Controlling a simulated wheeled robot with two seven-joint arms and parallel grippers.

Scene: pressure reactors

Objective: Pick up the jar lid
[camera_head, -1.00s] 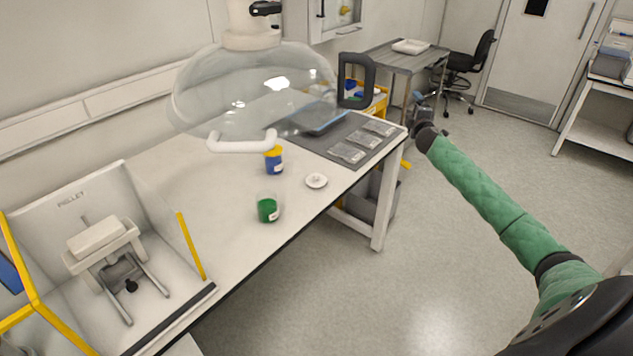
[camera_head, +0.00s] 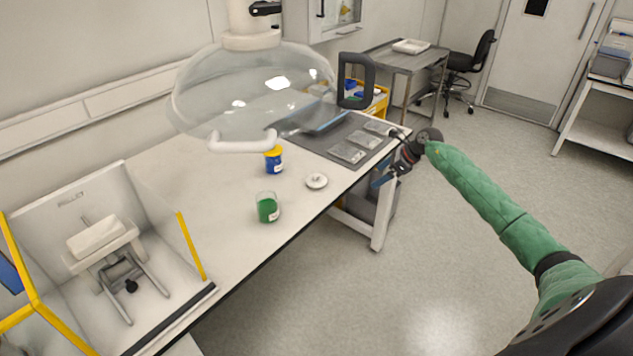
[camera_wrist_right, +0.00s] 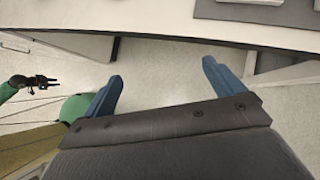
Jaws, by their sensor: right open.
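The jar lid (camera_head: 316,181) is a small white disc with a raised middle, lying flat on the white bench near its front edge. An open glass jar with green contents (camera_head: 267,208) stands to its left, nearer to me. My right gripper (camera_head: 381,180) is to the right of the lid, just off the bench's front edge, apart from it. In the right wrist view its blue fingers (camera_wrist_right: 162,76) are spread with nothing between them. The lid is not seen in that view. A dark gripper on a green arm, apparently my left (camera_wrist_right: 38,80), shows small there; its jaws are unclear.
A blue jar with a yellow lid (camera_head: 274,161) stands behind the green one. A clear dome (camera_head: 215,100) with a white handle overhangs the bench. A grey mat (camera_head: 320,147) with packets lies at the right end. A yellow-edged pillet enclosure (camera_head: 180,245) stands front left.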

